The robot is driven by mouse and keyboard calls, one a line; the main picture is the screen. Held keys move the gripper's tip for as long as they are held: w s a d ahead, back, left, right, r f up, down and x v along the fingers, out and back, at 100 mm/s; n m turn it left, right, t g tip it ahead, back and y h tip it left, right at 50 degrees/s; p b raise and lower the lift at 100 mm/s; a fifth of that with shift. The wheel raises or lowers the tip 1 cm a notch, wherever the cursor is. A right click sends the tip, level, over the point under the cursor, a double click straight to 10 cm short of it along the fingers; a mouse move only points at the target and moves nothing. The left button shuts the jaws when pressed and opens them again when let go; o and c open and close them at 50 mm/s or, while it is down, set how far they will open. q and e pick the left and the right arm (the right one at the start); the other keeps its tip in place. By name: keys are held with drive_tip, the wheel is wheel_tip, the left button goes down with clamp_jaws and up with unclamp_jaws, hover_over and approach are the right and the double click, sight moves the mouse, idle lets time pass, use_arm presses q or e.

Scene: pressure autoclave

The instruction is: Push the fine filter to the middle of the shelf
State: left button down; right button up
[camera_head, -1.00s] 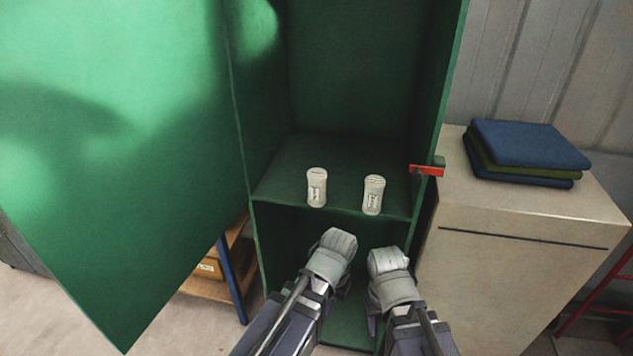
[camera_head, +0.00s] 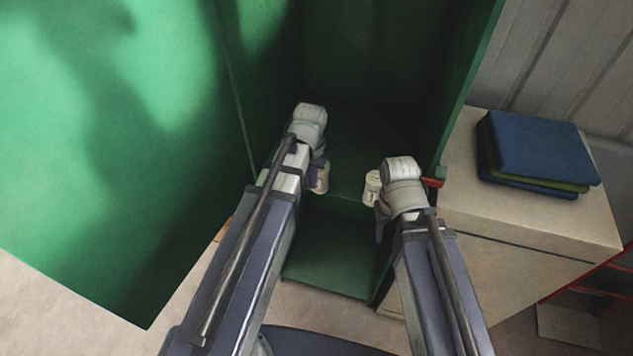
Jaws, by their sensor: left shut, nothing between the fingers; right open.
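Two small pale cylindrical filters stand on the shelf (camera_head: 345,190) of the green cabinet. The left filter (camera_head: 323,180) is partly hidden behind my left gripper (camera_head: 317,170), which is shut, empty and close beside it; I cannot tell if they touch. The right filter (camera_head: 371,187) is partly covered by my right wrist. My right gripper (camera_head: 381,222) is open, below and in front of that filter near the shelf's front edge. The labels are too small to read, so I cannot tell which is the fine filter.
The green cabinet door (camera_head: 110,170) stands open at the left. A red latch (camera_head: 433,182) sits on the right wall edge, close to my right wrist. Folded cloths (camera_head: 535,150) lie on a beige cabinet (camera_head: 520,225) at the right. The compartment below the shelf looks empty.

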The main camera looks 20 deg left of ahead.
sight(316, 191)
use_arm(q)
drive_tip(key=shift+f, duration=0.15)
drive_tip(key=w+f+b, duration=0.1)
drive_tip(key=f+b, duration=0.2)
drive_tip(key=w+f+b, duration=0.1)
drive_tip(key=f+b, duration=0.2)
drive_tip(key=w+f+b, duration=0.1)
drive_tip(key=f+b, duration=0.2)
drive_tip(key=b, duration=0.1)
drive_tip(key=shift+w+d+f, duration=0.1)
drive_tip(key=shift+w+f, duration=0.1)
drive_tip(key=shift+f, duration=0.15)
drive_tip(key=shift+w, duration=0.3)
drive_tip(key=w, duration=2.2)
drive_tip(key=shift+w+d, duration=0.1)
drive_tip(key=shift+d, duration=0.3)
